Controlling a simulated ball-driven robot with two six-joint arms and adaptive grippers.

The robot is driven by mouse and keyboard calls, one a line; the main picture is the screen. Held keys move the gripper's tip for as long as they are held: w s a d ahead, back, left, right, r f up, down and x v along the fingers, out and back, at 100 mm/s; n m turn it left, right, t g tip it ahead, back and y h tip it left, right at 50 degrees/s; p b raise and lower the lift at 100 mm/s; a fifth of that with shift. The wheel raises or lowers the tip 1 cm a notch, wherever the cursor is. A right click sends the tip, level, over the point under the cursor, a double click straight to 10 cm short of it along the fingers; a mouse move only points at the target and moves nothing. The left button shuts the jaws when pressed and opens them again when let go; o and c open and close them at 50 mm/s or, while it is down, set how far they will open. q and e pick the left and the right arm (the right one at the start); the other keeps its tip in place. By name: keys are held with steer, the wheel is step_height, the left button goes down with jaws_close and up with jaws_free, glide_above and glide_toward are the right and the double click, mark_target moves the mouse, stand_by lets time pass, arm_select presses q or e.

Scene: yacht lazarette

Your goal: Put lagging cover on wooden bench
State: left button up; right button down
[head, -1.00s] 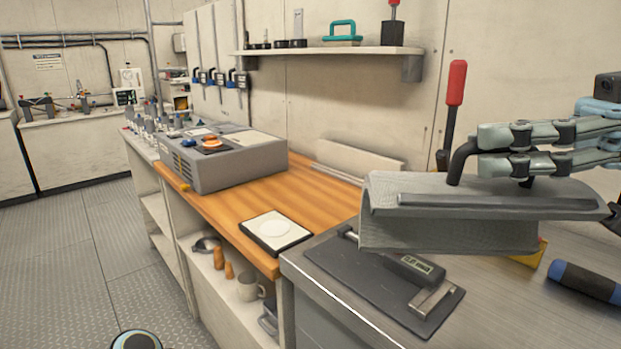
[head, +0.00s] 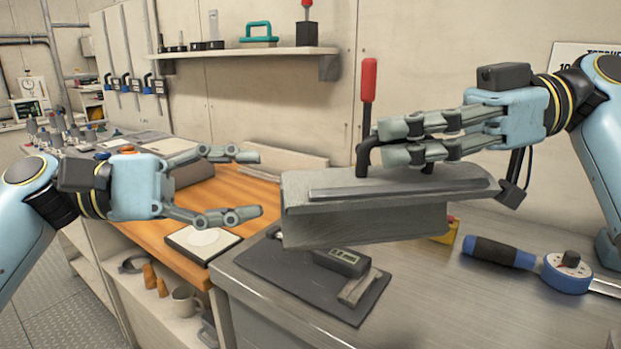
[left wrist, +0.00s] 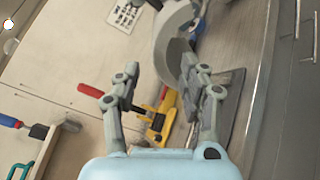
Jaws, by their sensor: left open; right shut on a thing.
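The lagging cover (head: 370,220) is a grey, elongated shell with a flat strip along its top. My right gripper (head: 373,145) is shut on it from above and holds it over the metal counter. The cover's curved end also shows in the left wrist view (left wrist: 168,45). My left gripper (head: 252,185) is open and empty, just left of the cover and above the bench; its spread fingers also show in the left wrist view (left wrist: 158,75). The wooden bench (head: 240,188) has an orange-brown top, left of the metal counter and partly hidden by my left gripper.
A white square plate with a dark edge (head: 202,243) lies at the bench's front. A grey box (head: 190,174) stands farther back. On the counter are a dark mat (head: 290,275) with a gauge, a blue-handled tool (head: 500,251) and a red-handled lever (head: 368,80). A shelf (head: 235,53) hangs behind.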

mark_target(336, 179)
arm_select(q)
steer(key=d, duration=0.3)
steer(key=w+d, duration=0.1)
steer(key=d, duration=0.3)
steer(key=w+d, duration=0.1)
steer(key=d, duration=0.2)
steer(key=shift+d, duration=0.35)
steer(key=shift+c, duration=0.4)
jaws_close()
arm_select(e)
steer(key=c, duration=1.3)
jaws_free()
steer(key=shift+d, duration=0.1)
